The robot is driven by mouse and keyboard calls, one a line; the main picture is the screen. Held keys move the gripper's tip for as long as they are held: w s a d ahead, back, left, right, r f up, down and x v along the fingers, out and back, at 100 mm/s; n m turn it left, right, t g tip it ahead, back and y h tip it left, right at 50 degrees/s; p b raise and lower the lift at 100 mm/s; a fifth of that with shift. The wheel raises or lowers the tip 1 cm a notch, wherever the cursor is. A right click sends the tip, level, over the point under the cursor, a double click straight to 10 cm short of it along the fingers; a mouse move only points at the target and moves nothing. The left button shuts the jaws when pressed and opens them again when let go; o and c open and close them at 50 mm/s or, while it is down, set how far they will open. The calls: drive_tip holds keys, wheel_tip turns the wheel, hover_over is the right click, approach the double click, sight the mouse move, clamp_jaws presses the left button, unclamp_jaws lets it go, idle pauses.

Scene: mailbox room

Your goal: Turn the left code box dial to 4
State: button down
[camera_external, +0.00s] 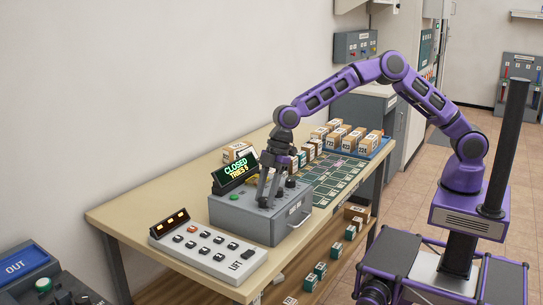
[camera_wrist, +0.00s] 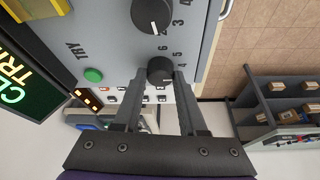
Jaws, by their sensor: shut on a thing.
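The grey code box (camera_external: 262,229) stands on the long table, with a front handle and a display (camera_external: 235,173) reading CLOSED and TRIES, apparently 5. My gripper (camera_external: 266,204) reaches down onto its top. In the wrist view my gripper (camera_wrist: 160,76) has one finger on each side of the black left dial (camera_wrist: 160,70) and is shut on it. Numbers such as 4, 5 and 6 show around this dial; I cannot tell which one its mark points to. Another black dial (camera_wrist: 152,14) sits beyond it. A green TRY button (camera_wrist: 93,75) is on the box top.
A lift panel (camera_external: 208,250) with several buttons stands left of the box on the table (camera_external: 120,214). A green gridded mat (camera_external: 332,180) and a blue tray (camera_external: 371,153) of parcels lie beyond it. Several small boxes sit on the lower shelf. A wall runs behind the table.

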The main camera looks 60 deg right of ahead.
drive_tip(key=shift+c, duration=2.3)
unclamp_jaws()
drive_tip(key=shift+r, duration=0.15)
drive_tip(key=v, duration=1.7)
drive_tip(key=shift+r, duration=0.1)
